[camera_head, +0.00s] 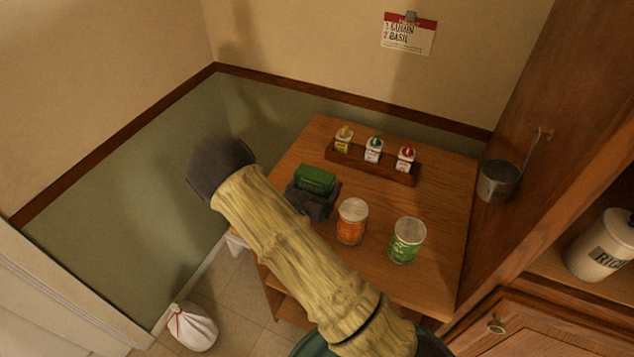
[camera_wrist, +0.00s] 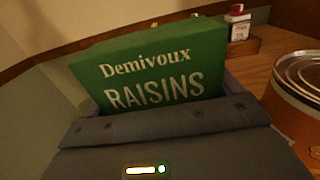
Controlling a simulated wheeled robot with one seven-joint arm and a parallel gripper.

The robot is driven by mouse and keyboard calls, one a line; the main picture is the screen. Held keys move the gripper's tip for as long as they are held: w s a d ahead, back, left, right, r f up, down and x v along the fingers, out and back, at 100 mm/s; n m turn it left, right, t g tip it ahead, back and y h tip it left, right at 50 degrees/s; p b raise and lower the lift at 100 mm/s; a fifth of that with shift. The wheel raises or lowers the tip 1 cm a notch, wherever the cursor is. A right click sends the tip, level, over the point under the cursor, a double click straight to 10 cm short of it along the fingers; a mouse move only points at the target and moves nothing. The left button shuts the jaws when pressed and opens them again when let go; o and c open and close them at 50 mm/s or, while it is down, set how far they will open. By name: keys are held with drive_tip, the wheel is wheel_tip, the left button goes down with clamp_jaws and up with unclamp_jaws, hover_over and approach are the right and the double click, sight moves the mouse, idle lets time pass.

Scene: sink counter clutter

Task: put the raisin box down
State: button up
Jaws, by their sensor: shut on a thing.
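The raisin box (camera_head: 315,179) is green, and in the wrist view its label (camera_wrist: 150,75) reads "Demivoux RAISINS". My gripper (camera_head: 312,198) is dark grey and shut on the box, at the left part of the wooden table (camera_head: 440,222). In the wrist view the grey jaw (camera_wrist: 165,135) covers the lower part of the box. The box's underside is hidden, so I cannot tell whether it touches the table.
An orange can (camera_head: 351,222) and a green can (camera_head: 406,241) stand right of my gripper. A wooden rack (camera_head: 345,158) with 3 small bottles is at the back. A metal pot (camera_head: 498,181) hangs at the right.

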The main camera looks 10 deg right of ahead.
drive_tip(key=shift+f, duration=0.15)
drive_tip(key=o, duration=0.9)
drive_tip(key=b+v, duration=0.2)
drive_tip(key=v, duration=0.4)
drive_tip(key=b+v, duration=0.1)
drive_tip(key=v, duration=0.5)
drive_tip(key=shift+r+b, duration=0.2)
drive_tip(key=shift+b, duration=0.15)
